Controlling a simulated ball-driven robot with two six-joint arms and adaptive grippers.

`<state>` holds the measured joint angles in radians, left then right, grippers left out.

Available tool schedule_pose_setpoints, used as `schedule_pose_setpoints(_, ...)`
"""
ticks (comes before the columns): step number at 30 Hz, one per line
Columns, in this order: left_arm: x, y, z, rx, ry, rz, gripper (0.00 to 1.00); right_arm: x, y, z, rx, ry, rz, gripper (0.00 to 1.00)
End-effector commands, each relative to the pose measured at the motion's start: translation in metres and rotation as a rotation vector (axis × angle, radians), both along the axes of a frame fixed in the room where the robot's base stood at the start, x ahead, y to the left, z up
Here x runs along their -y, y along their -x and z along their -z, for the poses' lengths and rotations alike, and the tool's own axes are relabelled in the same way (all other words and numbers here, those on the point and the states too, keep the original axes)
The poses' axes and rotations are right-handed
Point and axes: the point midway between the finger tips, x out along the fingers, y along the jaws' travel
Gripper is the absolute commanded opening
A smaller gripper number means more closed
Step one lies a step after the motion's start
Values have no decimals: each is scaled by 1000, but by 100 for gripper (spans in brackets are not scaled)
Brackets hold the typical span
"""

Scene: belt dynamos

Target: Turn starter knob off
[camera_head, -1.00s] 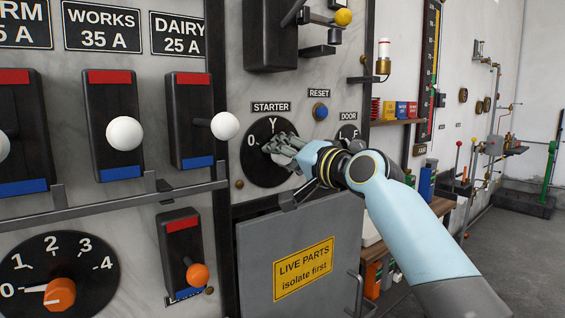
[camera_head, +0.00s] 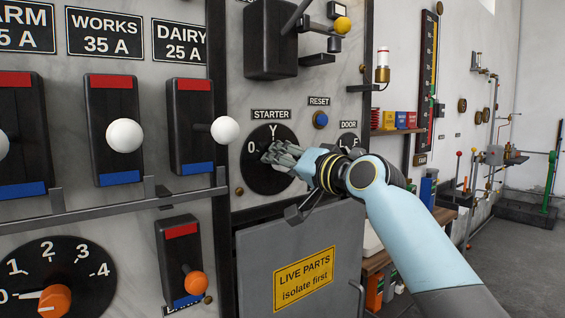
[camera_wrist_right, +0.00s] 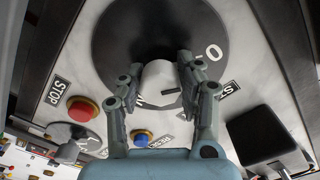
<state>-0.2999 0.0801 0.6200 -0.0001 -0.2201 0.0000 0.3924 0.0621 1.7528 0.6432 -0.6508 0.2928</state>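The starter knob (camera_wrist_right: 160,78) is a pale grey knob on a round black dial plate (camera_head: 258,179) marked 0 and Y, under the STARTER label. In the right wrist view the two fingers of my right gripper (camera_wrist_right: 161,68) lie along opposite sides of the knob and appear closed on it. A short dark mark shows on the knob; I cannot tell which marking it points to. In the head view my right gripper (camera_head: 277,154) covers the knob and part of the dial. My left gripper is not in view.
A blue reset button (camera_head: 320,119) and the door dial (camera_head: 347,140) are right of the starter dial. A grey box (camera_head: 262,262) with a yellow LIVE PARTS sign projects below. A lever with a white ball (camera_head: 225,129) stands to the left.

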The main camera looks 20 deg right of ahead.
Motion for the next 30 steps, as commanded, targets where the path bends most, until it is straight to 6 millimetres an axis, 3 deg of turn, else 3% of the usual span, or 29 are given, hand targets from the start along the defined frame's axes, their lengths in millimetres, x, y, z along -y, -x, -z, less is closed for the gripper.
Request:
schedule_pose_setpoints(1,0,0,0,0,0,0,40,0,0,3,-6,1,-1,41)
schedule_pose_setpoints(5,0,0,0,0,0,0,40,0,0,2,-3,0,0,58)
schedule_pose_setpoints(16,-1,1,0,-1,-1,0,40,3,7,1,-1,1,1,58)
schedule_pose_setpoints(30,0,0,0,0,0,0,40,36,95,3,-4,6,2,58)
